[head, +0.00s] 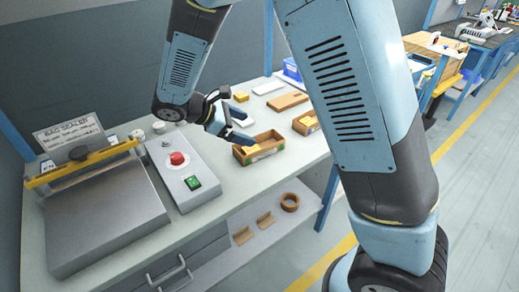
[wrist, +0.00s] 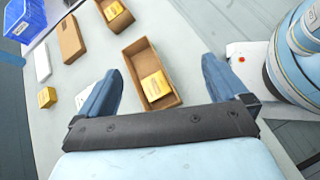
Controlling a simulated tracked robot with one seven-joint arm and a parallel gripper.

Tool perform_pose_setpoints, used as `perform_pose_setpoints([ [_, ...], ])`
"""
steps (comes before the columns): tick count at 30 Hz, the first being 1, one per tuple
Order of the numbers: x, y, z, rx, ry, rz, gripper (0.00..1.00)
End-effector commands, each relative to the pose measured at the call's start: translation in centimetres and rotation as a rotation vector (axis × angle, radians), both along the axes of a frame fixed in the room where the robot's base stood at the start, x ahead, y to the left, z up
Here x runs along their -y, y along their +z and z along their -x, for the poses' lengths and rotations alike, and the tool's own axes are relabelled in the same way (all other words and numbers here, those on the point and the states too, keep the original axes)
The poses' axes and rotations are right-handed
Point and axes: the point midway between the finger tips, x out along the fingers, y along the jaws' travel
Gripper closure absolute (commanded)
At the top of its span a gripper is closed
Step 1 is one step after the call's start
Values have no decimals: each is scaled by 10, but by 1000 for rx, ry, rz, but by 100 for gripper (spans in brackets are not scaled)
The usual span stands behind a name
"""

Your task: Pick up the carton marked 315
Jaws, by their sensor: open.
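Several small yellow cartons are in view; their markings are too small to read, so I cannot tell which is 315. One yellow carton (wrist: 155,87) lies inside an open brown box (wrist: 137,56), and it also shows in the head view (head: 252,150). Another yellow carton (wrist: 46,97) sits on the bare bench at left in the wrist view. A third (wrist: 112,10) lies in a second open box. My gripper (wrist: 159,68) is open and empty; its fingers appear either side of the first open box. In the head view my gripper (head: 243,127) is above the bench beside that box.
A white box (head: 268,87), a flat brown box (head: 288,101) and a blue bin (head: 292,68) stand toward the back. A control box with a red button (head: 179,160) and a bag sealer (head: 104,220) stand at left. A lower shelf holds a tape roll (head: 289,202).

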Motion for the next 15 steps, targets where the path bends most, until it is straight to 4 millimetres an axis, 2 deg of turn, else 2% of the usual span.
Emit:
perform_pose_setpoints([
  [1, -16, -12, 2, -15, 52, 48, 0],
  [6, -54, -42, 6, -40, 195, 185, 0],
  [12, -79, -61, 11, -51, 287, 274, 0],
  [15, -81, -65, 10, -52, 302, 290, 0],
])
